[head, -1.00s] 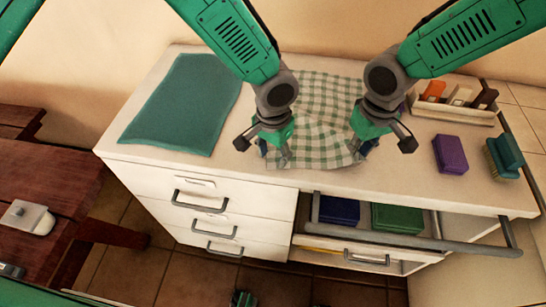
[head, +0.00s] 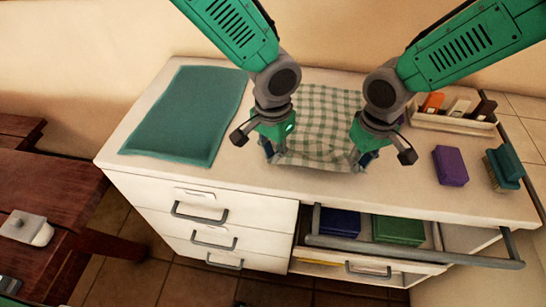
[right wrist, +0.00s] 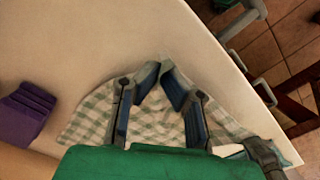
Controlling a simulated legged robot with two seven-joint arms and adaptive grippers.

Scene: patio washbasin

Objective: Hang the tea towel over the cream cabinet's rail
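The green-and-white checked tea towel (head: 325,118) lies on the cream cabinet's top (head: 230,168), its front edge stretched between my grippers. My left gripper (head: 273,158) is at the towel's front left corner and appears shut on it. My right gripper (head: 358,163) is at the front right corner. In the right wrist view, my right gripper's (right wrist: 160,75) fingertips come close together at the towel's (right wrist: 92,122) edge and appear to pinch it. The grey rail (head: 410,250) runs along the cabinet's front at the right, in front of and below the towel.
A teal mat (head: 190,115) lies at the left of the top. A purple block (head: 450,165), a teal brush (head: 505,167) and a caddy (head: 455,123) of bottles stand at the right. An open drawer (head: 370,255) below holds blue and green items. A wooden bench (head: 45,200) stands at left.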

